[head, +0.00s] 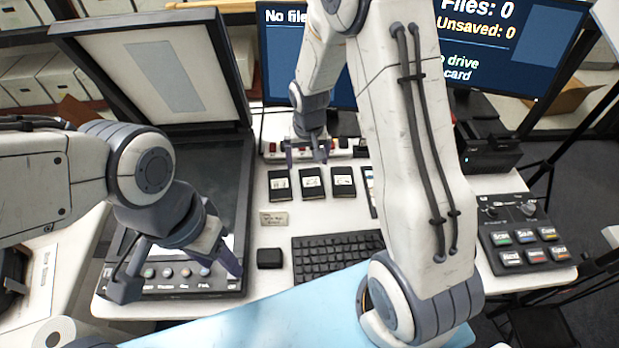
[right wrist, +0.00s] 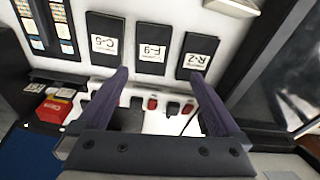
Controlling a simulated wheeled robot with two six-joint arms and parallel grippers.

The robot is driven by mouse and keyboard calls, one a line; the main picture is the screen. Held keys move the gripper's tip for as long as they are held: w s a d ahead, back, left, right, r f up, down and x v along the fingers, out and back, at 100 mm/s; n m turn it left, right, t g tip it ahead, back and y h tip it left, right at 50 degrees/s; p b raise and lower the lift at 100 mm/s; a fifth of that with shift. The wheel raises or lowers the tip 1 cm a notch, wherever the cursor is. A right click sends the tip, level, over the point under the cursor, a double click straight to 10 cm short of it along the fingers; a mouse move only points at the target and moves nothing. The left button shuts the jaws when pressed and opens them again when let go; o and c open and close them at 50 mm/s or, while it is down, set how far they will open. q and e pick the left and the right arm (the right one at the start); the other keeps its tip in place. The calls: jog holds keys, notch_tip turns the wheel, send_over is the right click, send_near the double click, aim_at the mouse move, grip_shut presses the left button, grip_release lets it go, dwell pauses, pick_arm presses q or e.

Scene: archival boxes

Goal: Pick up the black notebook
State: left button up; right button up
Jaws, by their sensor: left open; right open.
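Three flat black rectangular items with white labels lie in a row on the white desk: a left one (head: 280,185), a middle one (head: 312,183) and a right one (head: 343,182). I cannot tell which, if any, is the black notebook. The right wrist view shows them upside down, labelled R-2 (right wrist: 197,56), F-9 (right wrist: 152,50) and C-5 (right wrist: 105,42). My right gripper (head: 307,155) is open and empty just behind the row; its fingers (right wrist: 160,76) point toward F-9. My left gripper (head: 180,277) is open and empty above the scanner's button strip.
The flatbed scanner (head: 247,190) stands at left, its lid (head: 225,50) raised. A power strip (head: 340,147) lies behind the row. A keyboard (head: 335,255), a small black block (head: 269,258) and a button panel (head: 525,238) occupy the front and right. Two monitors stand behind.

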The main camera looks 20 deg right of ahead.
send_over(311, 182)
jog(key=s, duration=0.1)
notch_tip(311, 182, down, 5)
jog(key=shift+a+f, duration=0.1)
jog(key=shift+a, duration=0.05)
jog(key=f, duration=0.4)
jog(key=f+p, duration=0.1)
jog(key=f, duration=0.1)
jog(key=shift+w+d+f, duration=0.2)
jog(key=shift+w, duration=0.2)
jog(key=c, duration=1.2)
jog(key=shift+r, duration=0.15)
